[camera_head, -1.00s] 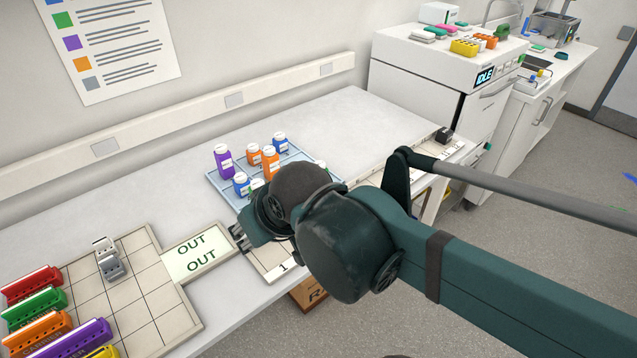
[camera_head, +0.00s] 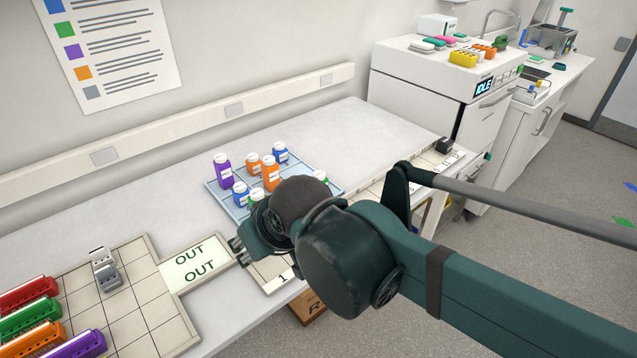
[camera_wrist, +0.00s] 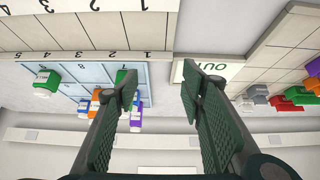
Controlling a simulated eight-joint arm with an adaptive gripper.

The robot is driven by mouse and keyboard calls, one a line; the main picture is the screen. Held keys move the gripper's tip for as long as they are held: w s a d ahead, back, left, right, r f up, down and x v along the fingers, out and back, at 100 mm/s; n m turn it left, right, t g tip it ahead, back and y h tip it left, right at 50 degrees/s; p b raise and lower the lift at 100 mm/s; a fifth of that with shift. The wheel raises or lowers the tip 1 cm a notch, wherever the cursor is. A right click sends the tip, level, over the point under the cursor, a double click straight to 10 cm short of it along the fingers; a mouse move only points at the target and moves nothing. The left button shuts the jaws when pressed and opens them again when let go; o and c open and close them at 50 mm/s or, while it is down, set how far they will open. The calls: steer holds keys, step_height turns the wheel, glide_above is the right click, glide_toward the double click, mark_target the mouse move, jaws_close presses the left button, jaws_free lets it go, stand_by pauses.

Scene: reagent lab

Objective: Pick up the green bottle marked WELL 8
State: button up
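In the wrist view, one green bottle with a white label (camera_wrist: 46,83) stands at the left of the blue tray. A second green bottle (camera_wrist: 124,77) is partly hidden behind my gripper's left finger. In the head view, a green bottle (camera_head: 320,176) shows at the tray's right, cut off by my arm, and another (camera_head: 257,194) shows at its front. The label text is too small to read, so I cannot tell which is WELL 8. My gripper (camera_wrist: 163,95) is open and empty; its tips (camera_head: 238,247) are near the OUT plate, in front of the tray.
The blue tray (camera_head: 213,190) also holds purple, orange and blue bottles. A numbered strip (camera_head: 272,272) runs along the bench's front edge. An OUT plate (camera_head: 196,258) and gridded board (camera_head: 150,300) with coloured carriers lie left. The bench behind the tray (camera_head: 330,125) is clear.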

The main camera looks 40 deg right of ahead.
steer(key=shift+o, duration=0.5)
step_height(320, 180, up, 3)
steer(key=m+g+h+p, duration=0.2)
steer(key=m+g+p, duration=0.5)
steer(key=m+p, duration=1.35)
glide_above(319, 174)
steer(key=a+p, duration=0.2)
steer(key=p, duration=0.1)
steer(key=n, duration=0.3)
steer(key=shift+d+f+m+p, duration=0.35)
steer(key=shift+d+f+p, duration=0.1)
steer(key=shift+d, duration=0.1)
steer(key=shift+f, duration=0.1)
steer(key=shift+d+f, duration=0.2)
steer(key=shift+f, duration=1)
steer(key=shift+f, duration=0.1)
